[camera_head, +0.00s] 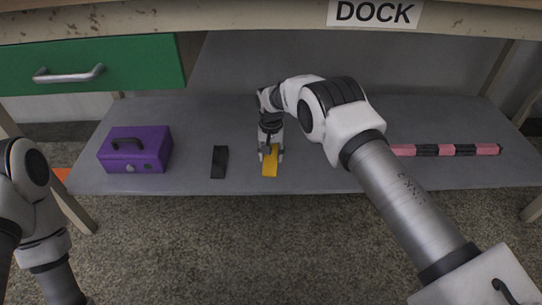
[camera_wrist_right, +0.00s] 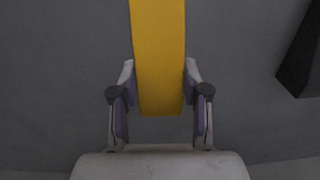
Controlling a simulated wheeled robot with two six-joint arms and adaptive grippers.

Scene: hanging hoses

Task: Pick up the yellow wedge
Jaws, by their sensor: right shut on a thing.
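The yellow wedge (camera_head: 269,168) lies on the grey lower shelf, near its front edge. My right gripper (camera_head: 271,152) comes down over it from above and is shut on it. In the right wrist view the yellow wedge (camera_wrist_right: 159,55) runs between the two fingers of my right gripper (camera_wrist_right: 159,88), one pad against each side. I cannot tell whether the wedge is clear of the shelf. My left arm shows at the left edge of the head view, but its gripper is not in view.
A black wedge (camera_head: 219,162) lies left of the yellow one, with a purple box (camera_head: 136,149) farther left. A pink and black bar (camera_head: 445,150) lies on the right of the shelf (camera_head: 330,179). A green drawer (camera_head: 90,66) and the bench top (camera_head: 200,18) hang above.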

